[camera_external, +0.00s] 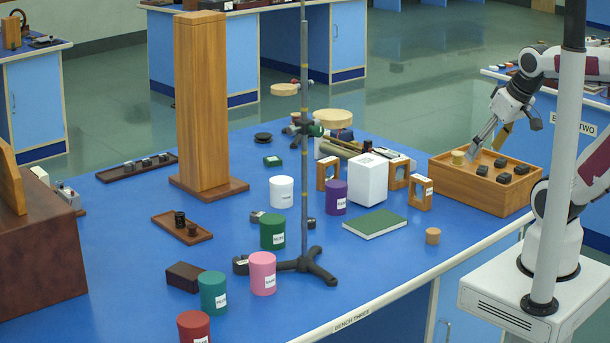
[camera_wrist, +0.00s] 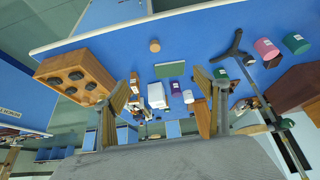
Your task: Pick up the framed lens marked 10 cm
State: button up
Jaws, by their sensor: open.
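Three small wooden frames stand on the blue bench in the external view. One (camera_external: 327,171) is left of the white block, one (camera_external: 398,174) is just right of it, and one (camera_external: 420,192) is nearer the front right. Each seems to carry a small label, but the markings are too small to read, so I cannot tell which is 10 cm. My gripper (camera_external: 506,136) is open and empty, above the back of the wooden box, well right of the frames. In the wrist view my gripper (camera_wrist: 163,92) has its fingers wide apart, with the bench beyond.
The wooden box (camera_external: 466,196) holds several black pieces and a cork. The white block (camera_external: 367,180) stands between frames. A green book (camera_external: 374,223), a small cork (camera_external: 432,236), a purple cylinder (camera_external: 333,197) and a tall stand (camera_external: 304,130) are nearby. The front right bench surface is fairly clear.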

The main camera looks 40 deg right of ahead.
jog(key=shift+w, duration=0.15)
jog(key=w+r, duration=0.3)
jog(key=w, duration=0.5)
jog(key=w+r, duration=0.2)
jog(key=w, duration=0.6)
jog(key=n, duration=0.2)
send_over(328, 160)
jog(key=s, duration=0.4)
notch_tip(328, 160, down, 22)
jog(key=shift+w+r+t+h, duration=0.2)
jog(key=shift+w+t+h, duration=0.1)
jog(key=shift+t, duration=0.1)
jog(key=shift+a+f, duration=0.1)
jog(key=shift+x, duration=1.15)
jog(key=shift+f, duration=0.1)
